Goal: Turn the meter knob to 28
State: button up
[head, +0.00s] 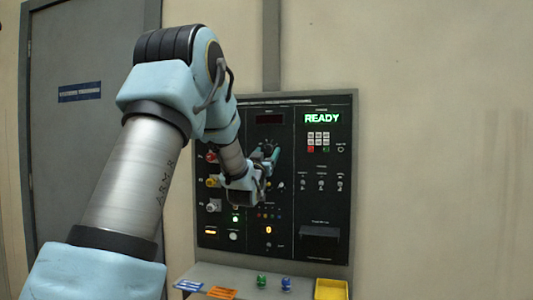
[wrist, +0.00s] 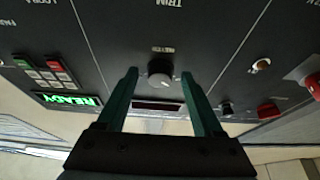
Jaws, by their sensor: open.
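The meter knob (wrist: 160,72) is a round dark knob on the black panel, with a small label beside it, in the middle of the wrist view. My gripper (wrist: 159,76) is open, with one green finger on each side of the knob and a gap on both sides. I cannot tell how far the fingertips are from the panel face. The dark red display (wrist: 158,106) shows between the fingers, and no number is readable on it. In the head view my gripper (head: 268,157) is at the panel's middle column and largely covers the knob area.
The black panel (head: 324,220) carries a green READY display (head: 322,118), a keypad (head: 318,141) and red, yellow and white knobs at its left. A shelf below holds blue and orange cards, green and blue items and a yellow tray (head: 331,289).

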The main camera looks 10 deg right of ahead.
grip_shut()
dwell(0.4)
jog(key=shift+f+m+b, duration=0.1)
jog(key=shift+m+b, duration=0.2)
jog(key=shift+b, duration=0.3)
jog(key=shift+a+f+m+g+h+b, duration=0.15)
jog(key=shift+m+g+h+b, duration=0.25)
jog(key=shift+m+b, duration=0.5)
jog(key=shift+w+m+h+b, duration=0.1)
jog(key=shift+m+h+b, duration=0.5)
jog(key=shift+m+b, duration=0.5)
jog(key=m+g+h+b, duration=0.1)
jog(key=m+b, duration=0.1)
jog(key=m, duration=0.1)
jog(key=shift+a+g, duration=0.1)
jog(key=shift+g, duration=0.3)
jog(key=shift+w+r+m+g+h+b, duration=0.15)
jog(key=shift+m+g+b, duration=0.3)
jog(key=shift+m, duration=0.45)
jog(key=shift+s+r+m+g+h+b, duration=0.1)
jog(key=shift+r+m+g+h+b, duration=0.15)
jog(key=shift+m+b, duration=0.5)
jog(key=shift+m, duration=0.25)
